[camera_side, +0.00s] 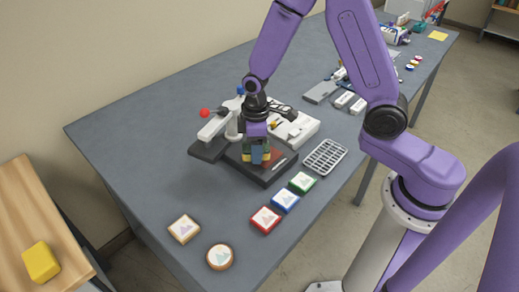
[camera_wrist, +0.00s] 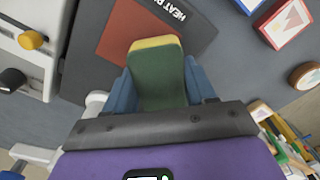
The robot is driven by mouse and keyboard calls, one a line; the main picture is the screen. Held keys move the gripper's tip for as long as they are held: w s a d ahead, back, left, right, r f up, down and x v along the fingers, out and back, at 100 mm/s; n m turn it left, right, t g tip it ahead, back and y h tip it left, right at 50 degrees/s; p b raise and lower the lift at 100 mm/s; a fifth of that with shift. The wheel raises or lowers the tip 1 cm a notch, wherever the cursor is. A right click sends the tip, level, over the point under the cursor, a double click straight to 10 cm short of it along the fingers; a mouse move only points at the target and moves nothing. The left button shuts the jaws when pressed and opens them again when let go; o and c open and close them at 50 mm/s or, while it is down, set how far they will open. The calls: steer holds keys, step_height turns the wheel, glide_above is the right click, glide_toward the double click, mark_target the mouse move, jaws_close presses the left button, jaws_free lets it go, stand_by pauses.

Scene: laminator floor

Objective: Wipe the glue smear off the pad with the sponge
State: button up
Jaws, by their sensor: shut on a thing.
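My gripper (camera_side: 257,150) is shut on the sponge (camera_side: 248,158), which is green with a yellow edge. In the wrist view the sponge (camera_wrist: 157,80) sits between the two blue fingers (camera_wrist: 160,92). Its yellow end lies over the reddish-brown pad (camera_wrist: 122,28). The pad (camera_side: 276,153) is set in a dark plate with white lettering. I cannot tell whether the sponge touches the pad. No glue smear can be made out; the sponge and gripper hide part of the pad.
A white press (camera_side: 296,127) with a lever and red ball knob (camera_side: 204,113) stands close behind and left. A grey rack (camera_side: 325,157) and green, blue and red framed tiles (camera_side: 266,219) lie to the right and front.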

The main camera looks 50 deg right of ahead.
steer(key=shift+r, duration=3)
